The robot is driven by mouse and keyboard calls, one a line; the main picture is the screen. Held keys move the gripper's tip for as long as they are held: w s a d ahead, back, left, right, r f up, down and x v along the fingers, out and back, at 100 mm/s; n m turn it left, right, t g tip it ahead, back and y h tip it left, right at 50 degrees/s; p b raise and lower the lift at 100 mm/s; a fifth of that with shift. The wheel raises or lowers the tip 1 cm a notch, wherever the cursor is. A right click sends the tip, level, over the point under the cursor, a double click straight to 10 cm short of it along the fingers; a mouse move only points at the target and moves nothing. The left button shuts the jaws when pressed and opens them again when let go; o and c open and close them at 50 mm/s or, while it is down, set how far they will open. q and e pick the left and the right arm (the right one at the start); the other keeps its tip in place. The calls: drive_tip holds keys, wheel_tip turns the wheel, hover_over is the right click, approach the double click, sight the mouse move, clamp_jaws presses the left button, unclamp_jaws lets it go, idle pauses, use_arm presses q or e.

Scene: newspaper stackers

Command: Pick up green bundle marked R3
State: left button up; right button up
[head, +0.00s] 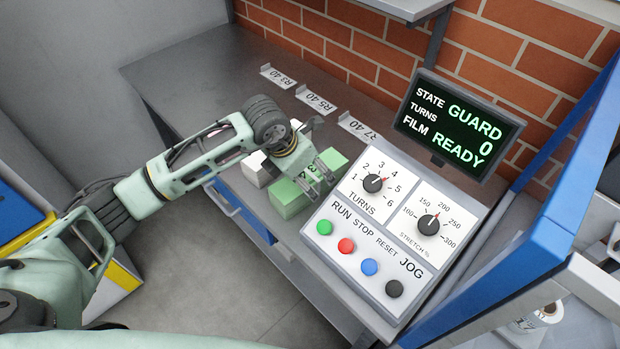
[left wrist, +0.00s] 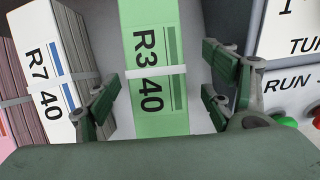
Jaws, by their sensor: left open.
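The green bundle (head: 288,200) lies on the grey bench just left of the control panel, partly hidden by my left gripper (head: 318,176). In the left wrist view the green bundle (left wrist: 153,40) shows the print "R3 40" and a pale band across it. My left gripper also shows there (left wrist: 160,92), open, with one finger on each side of the bundle in the picture. Gaps show between the fingers and its sides. I cannot tell whether the fingertips are above it or down beside it. My right gripper is not in view.
A white bundle marked R7 40 (left wrist: 48,75) stands close left of the green one, with a pinkish stack beyond it. The control panel (head: 372,283) with knobs and buttons is close on the right. A screen (head: 457,124) stands behind. The bench's far left is clear.

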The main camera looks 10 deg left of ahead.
sight(308, 174)
use_arm(q)
drive_tip(key=x, duration=0.2)
drive_tip(key=shift+w+a+f+p, duration=0.1)
drive_tip(key=shift+w+f+p, duration=0.2)
drive_tip(key=shift+f, duration=0.1)
drive_tip(key=shift+w+f, duration=0.1)
drive_tip(key=shift+f, duration=0.35)
drive_tip(key=c, duration=1.9)
drive_tip(key=shift+w+r, duration=0.15)
clamp_jaws()
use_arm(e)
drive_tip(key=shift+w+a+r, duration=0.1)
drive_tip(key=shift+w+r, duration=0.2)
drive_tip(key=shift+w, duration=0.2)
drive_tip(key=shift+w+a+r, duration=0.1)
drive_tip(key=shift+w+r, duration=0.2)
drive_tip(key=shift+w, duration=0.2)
